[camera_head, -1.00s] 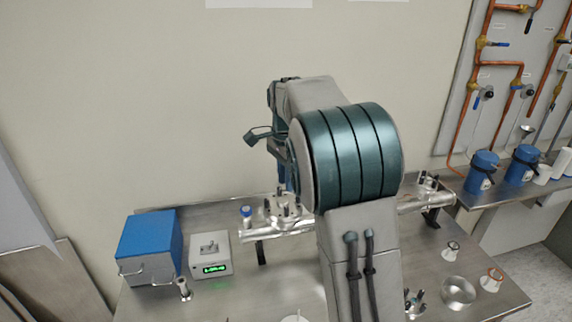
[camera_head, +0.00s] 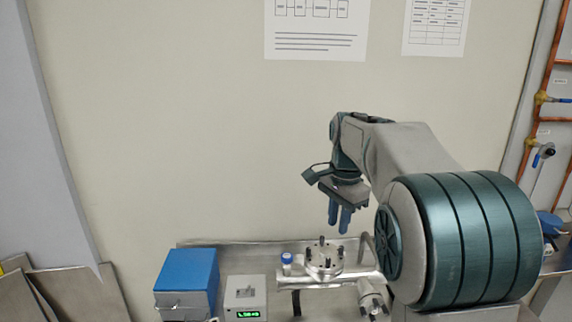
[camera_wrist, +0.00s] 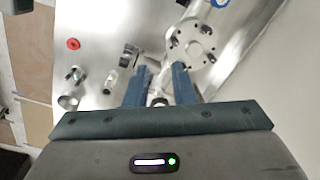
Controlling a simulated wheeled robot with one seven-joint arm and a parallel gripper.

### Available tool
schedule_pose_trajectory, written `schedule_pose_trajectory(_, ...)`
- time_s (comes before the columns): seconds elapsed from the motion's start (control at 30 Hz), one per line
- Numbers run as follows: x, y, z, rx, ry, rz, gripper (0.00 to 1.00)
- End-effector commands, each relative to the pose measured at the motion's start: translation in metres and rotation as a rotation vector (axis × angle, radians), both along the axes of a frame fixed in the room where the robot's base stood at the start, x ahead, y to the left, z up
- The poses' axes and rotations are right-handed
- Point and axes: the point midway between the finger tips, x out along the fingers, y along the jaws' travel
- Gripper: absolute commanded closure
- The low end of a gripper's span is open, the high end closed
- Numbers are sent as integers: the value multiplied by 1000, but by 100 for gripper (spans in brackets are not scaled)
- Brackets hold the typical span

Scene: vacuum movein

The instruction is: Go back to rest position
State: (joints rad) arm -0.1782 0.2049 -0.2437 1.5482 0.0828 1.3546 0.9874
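My gripper (camera_head: 340,216) hangs with its blue fingers pointing down, above the metal bench (camera_head: 240,264) and close to the flanged metal pipe assembly (camera_head: 325,262) in the head view. In the wrist view my gripper (camera_wrist: 160,80) shows two blue fingers spread apart, with no object visibly held between them. A round bolted flange (camera_wrist: 194,42) lies beyond the fingertips, to the right. My large teal arm joint hides the right part of the bench in the head view.
A blue box (camera_head: 186,280) and a small device with a green display (camera_head: 245,298) stand on the left of the bench. A blue-capped vial (camera_head: 287,262) stands beside the flange. Copper pipes (camera_head: 548,90) run on the right. A red part (camera_wrist: 73,44) lies on the bench.

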Motion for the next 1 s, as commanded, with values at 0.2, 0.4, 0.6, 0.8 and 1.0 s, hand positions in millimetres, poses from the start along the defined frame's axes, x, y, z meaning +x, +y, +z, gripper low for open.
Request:
schedule_pose_trajectory(0.2,-74,-3,-4,2,-83,297,78)
schedule_pose_trajectory(0.4,-140,1,-22,-42,-159,580,78)
schedule_pose_trajectory(0.6,-201,4,-53,-121,-216,848,78)
schedule_pose_trajectory(0.8,-237,6,-77,-187,-236,1015,78)
schedule_pose_trajectory(1.0,-244,6,-84,-205,-239,1059,78)
